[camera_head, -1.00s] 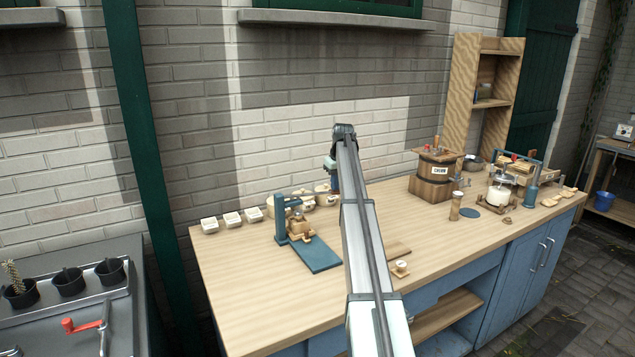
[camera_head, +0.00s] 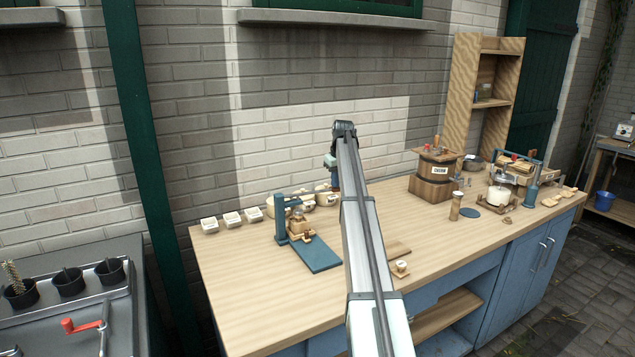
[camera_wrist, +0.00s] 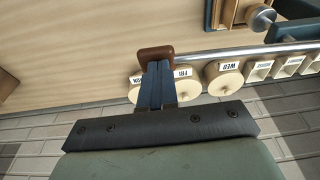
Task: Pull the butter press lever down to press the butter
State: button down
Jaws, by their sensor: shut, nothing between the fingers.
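The butter press (camera_head: 281,222) is a blue frame on a blue base plate (camera_head: 316,254), with a wooden block (camera_head: 299,230) under its arm, at the left of the bench. In the wrist view its lever is a silver bar (camera_wrist: 240,49) ending in a brown knob (camera_wrist: 155,51). My gripper (camera_wrist: 157,64) is shut and empty, with its blue fingertips at the knob and overlapping its lower edge in the picture. Whether they touch it I cannot tell. In the head view my arm hides the fingertips and the lever's end; the gripper's body shows behind the arm.
Round labelled tubs (camera_wrist: 224,79) and small white boxes (camera_head: 232,219) stand along the wall behind the press. A wooden cream churn (camera_head: 434,175) and other dairy tools are on the right. The front left of the bench (camera_head: 245,300) is clear.

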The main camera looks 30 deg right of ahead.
notch_tip(320, 180, up, 11)
jog(key=shift+f, duration=0.15)
dwell(1.4)
dwell(0.4)
